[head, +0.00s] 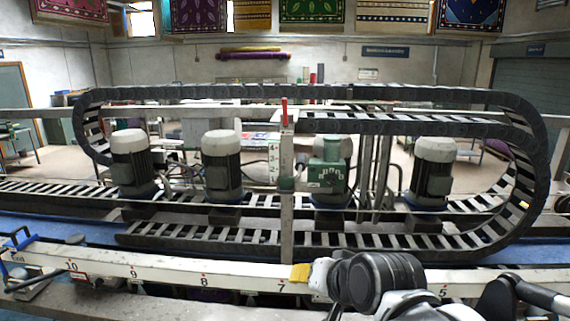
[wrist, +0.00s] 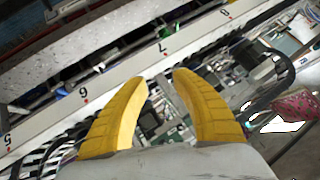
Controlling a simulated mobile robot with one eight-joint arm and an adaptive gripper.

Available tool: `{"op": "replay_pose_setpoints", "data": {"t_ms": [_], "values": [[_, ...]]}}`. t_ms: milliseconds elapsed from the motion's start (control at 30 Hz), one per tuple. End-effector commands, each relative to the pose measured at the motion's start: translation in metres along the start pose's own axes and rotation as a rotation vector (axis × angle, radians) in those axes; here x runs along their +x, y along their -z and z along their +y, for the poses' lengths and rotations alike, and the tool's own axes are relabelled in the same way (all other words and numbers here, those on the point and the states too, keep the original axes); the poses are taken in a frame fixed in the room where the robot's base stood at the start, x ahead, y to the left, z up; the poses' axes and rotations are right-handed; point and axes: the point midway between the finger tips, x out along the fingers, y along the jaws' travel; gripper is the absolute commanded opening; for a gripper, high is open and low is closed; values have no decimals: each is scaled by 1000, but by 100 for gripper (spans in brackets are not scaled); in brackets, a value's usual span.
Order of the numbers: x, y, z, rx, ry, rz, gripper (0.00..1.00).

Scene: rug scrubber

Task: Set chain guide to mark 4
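A black cable chain (head: 535,150) runs in a long loop across the head view. A white upright post (head: 287,205) with a red top stands in front of it. A small white plate with digits (head: 274,160) is on the post; 3 and 2 look readable. I cannot tell for sure which part is the chain guide. A white rail (head: 150,264) in front carries numbered marks, with 10 to 7 and 5 readable; no mark 4 shows on it. My gripper (head: 300,272) is over this rail near mark 7. In the wrist view its yellow fingers (wrist: 160,84) are apart and empty.
Several grey-topped motors (head: 222,160) and a green unit (head: 328,168) stand inside the chain loop. A blue-handled part (head: 18,243) is at the rail's left end. A black bent handle (wrist: 277,62) shows right of my fingers in the wrist view.

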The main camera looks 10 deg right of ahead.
Motion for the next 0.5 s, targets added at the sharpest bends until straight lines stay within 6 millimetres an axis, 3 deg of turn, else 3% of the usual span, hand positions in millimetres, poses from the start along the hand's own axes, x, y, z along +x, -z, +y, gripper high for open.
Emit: {"op": "replay_pose_setpoints", "data": {"t_ms": [33,100,300,500], "values": [[11,28,-15,116,44,41,32],[32,62,-30,300,117,102,32],[84,145,-49,797,324,234,32],[108,183,-46,1056,440,289,32]]}}
